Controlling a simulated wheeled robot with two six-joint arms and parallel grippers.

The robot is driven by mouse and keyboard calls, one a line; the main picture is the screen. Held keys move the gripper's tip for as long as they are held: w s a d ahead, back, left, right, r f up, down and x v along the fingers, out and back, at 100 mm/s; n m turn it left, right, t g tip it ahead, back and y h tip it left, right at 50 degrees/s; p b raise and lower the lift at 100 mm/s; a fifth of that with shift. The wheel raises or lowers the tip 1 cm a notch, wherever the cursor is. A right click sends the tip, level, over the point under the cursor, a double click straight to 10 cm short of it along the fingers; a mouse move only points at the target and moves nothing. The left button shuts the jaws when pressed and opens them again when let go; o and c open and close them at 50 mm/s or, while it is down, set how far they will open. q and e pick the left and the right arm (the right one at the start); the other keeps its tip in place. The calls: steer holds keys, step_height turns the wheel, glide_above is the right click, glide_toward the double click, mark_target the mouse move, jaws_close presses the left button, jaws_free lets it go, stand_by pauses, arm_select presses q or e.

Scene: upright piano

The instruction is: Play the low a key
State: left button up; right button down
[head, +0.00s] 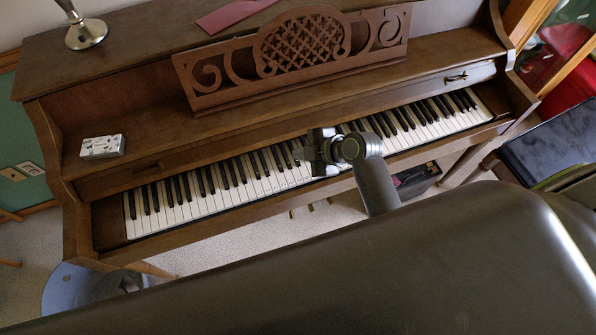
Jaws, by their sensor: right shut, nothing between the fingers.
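The upright piano (120,60) is brown wood, and its keyboard (235,185) runs from lower left to upper right. The low keys (150,222) are at the left end of the keyboard and are uncovered. I cannot make out which single key is the low A. My right gripper (312,152) is over the middle of the keyboard, well to the right of the low keys. It is shut and empty. It hides some middle keys, and I cannot tell whether it touches them. My left gripper is not in view.
A carved music stand (300,50) rises behind the keys. A small patterned box (103,146) sits on the ledge at the left. A lamp base (86,33) and a reddish folder (235,14) lie on top. A dark seat (555,145) stands at the right.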

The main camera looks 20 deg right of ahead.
mark_target(301, 177)
step_height(301, 177, down, 8)
steer(key=b, duration=0.7)
steer(key=shift+f+b, duration=0.15)
steer(key=shift+b, duration=0.15)
steer(key=shift+f, duration=0.3)
stand_by(1.5)
steer(key=shift+f+b, duration=0.4)
steer(key=shift+f+b, duration=0.45)
steer(key=shift+f, duration=0.15)
stand_by(0.7)
steer(key=shift+r, duration=0.1)
steer(key=shift+r+p, duration=0.95)
steer(key=shift+p, duration=0.05)
